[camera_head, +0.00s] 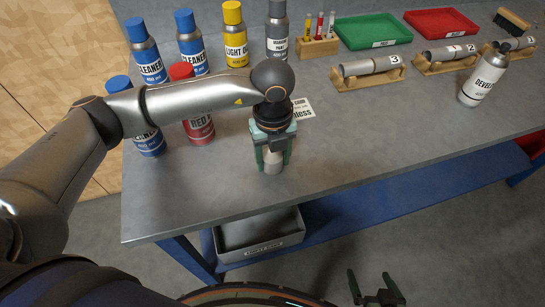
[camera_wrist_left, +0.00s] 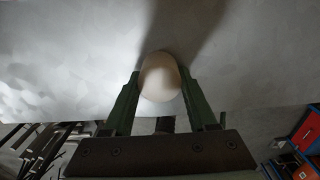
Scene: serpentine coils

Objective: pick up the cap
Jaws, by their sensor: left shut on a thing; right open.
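The cap (camera_head: 272,164) is a small pale, light-grey piece near the front edge of the grey workbench. My left gripper (camera_head: 272,153) points down over it with its green fingers shut on its two sides. In the left wrist view the cap (camera_wrist_left: 160,77) shows as a rounded beige-white shape between the fingertips (camera_wrist_left: 160,85). I cannot tell whether it touches the bench. My right gripper (camera_head: 376,288) is open and empty, low in front of the bench.
Blue cleaner bottles (camera_head: 147,58), a red bottle (camera_head: 198,128), a yellow bottle (camera_head: 235,40) and a grey bottle (camera_head: 277,35) stand around my left arm. A white developer bottle (camera_head: 482,82), labelled metal cylinders (camera_head: 372,66), a green tray (camera_head: 372,30) and a red tray (camera_head: 440,21) are farther right. The front middle bench is clear.

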